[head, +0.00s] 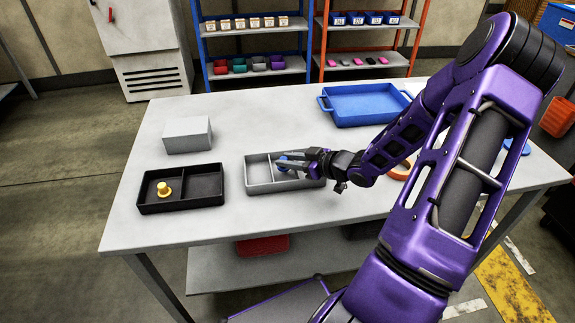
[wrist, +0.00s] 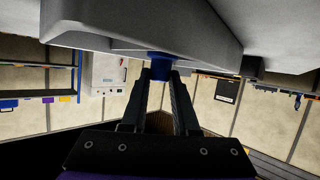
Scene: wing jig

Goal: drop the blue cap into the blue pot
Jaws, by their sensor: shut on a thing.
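The blue cap (wrist: 160,69) sits between the two fingertips of my gripper (wrist: 159,80) in the wrist view. In the head view my gripper (head: 281,158) reaches in from the right, shut on the cap, at the grey two-compartment tray (head: 287,187). The cap is partly hidden by the fingers and appears in or just above the tray's right compartment; I cannot tell whether it touches the floor. The left compartment looks empty. I cannot pick out the blue pot for certain; a blue round thing (head: 520,146) shows partly behind my arm at the table's right.
A black divided tray (head: 182,206) with a yellow knobbed piece (head: 163,189) stands to the left. A grey block (head: 188,135) lies behind it. A blue tray (head: 365,105) is at the back. An orange ring (head: 400,171) lies partly behind my arm. The table's front left is clear.

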